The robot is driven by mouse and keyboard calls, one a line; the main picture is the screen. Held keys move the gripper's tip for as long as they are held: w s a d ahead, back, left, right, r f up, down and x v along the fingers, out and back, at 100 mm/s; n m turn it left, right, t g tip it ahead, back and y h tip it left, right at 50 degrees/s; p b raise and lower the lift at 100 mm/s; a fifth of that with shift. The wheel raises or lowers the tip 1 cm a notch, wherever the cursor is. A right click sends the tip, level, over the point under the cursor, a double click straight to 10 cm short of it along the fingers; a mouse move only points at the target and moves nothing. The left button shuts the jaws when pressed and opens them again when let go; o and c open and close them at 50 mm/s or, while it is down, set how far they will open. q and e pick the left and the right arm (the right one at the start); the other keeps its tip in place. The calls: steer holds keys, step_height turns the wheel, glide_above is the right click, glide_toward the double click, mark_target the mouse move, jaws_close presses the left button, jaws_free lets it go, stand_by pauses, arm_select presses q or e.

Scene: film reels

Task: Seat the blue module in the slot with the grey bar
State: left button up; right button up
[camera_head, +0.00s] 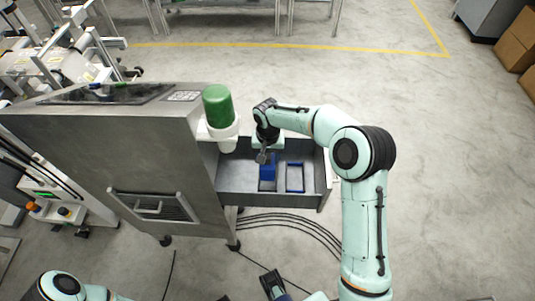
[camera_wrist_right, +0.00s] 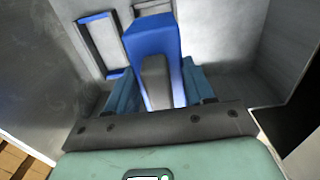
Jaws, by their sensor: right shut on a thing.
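The blue module (camera_head: 268,172) stands in the grey open tray (camera_head: 245,184), and its blue top shows in the right wrist view (camera_wrist_right: 150,42). My right gripper (camera_head: 264,158) reaches down from above. In the wrist view its teal fingers (camera_wrist_right: 160,88) lie either side of a grey grip piece at the module's near side, shut on it. An empty blue-edged slot (camera_head: 295,178) lies right of the module. Another pale outline shows behind the module in the wrist view. The module's lower end and any grey bar are not clear. A dark part at the bottom edge may be my left gripper.
A large grey cabinet (camera_head: 120,150) stands left of the tray. A green-topped white cylinder (camera_head: 218,106) rises at the tray's back left corner. Black cables (camera_head: 290,222) run on the floor below the tray. The floor to the right is clear.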

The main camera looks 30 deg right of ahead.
mark_target(268, 165)
steer(key=shift+d+f+b, duration=0.1)
steer(key=shift+f+b, duration=0.6)
steer(key=shift+f, duration=0.35)
arm_select(q)
steer(key=shift+w+f+t+b, duration=0.15)
steer(key=shift+w+f+b, duration=0.2)
steer(key=shift+f+b, duration=0.4)
steer(key=shift+w+f+t+b, duration=0.15)
steer(key=shift+w+f+b, duration=0.3)
steer(key=shift+f, duration=0.35)
arm_select(e)
steer(key=shift+f, duration=1.85)
arm_select(q)
steer(key=shift+s, duration=0.1)
steer(key=shift+s+f+b, duration=0.1)
steer(key=shift+f+b, duration=0.3)
steer(key=shift+f, duration=0.05)
arm_select(e)
steer(key=shift+f, duration=0.6)
steer(key=o, duration=1)
arm_select(q)
steer(key=shift+r, duration=0.1)
